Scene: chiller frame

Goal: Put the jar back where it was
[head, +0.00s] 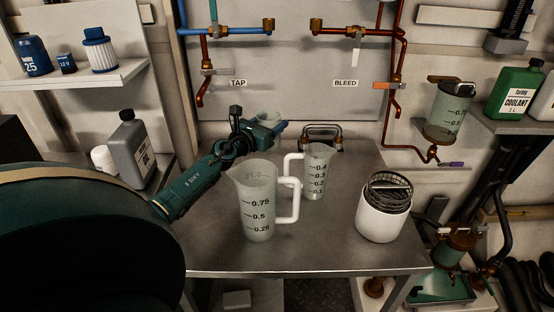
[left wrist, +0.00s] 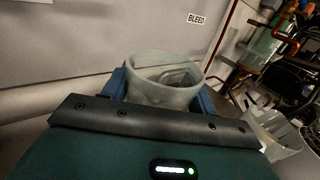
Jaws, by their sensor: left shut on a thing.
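The jar is a translucent, pale, open-topped vessel (head: 267,117) at the back of the steel table (head: 225,257), below the TAP label in the head view. My left gripper (head: 266,128) is shut on it, with blue fingers on both sides. In the left wrist view the jar's round rim (left wrist: 165,68) faces up between the fingers, and it looks empty. The gripper hides its lower part, so I cannot tell whether it touches the table. My right gripper is in neither view.
A large measuring jug (head: 258,225) and a smaller one (head: 316,178) stand mid-table. A white tub with a dark basket (head: 380,223) stands at the right. A grey oil bottle (head: 131,152) is on the left shelf. Copper pipes (head: 391,115) line the back right.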

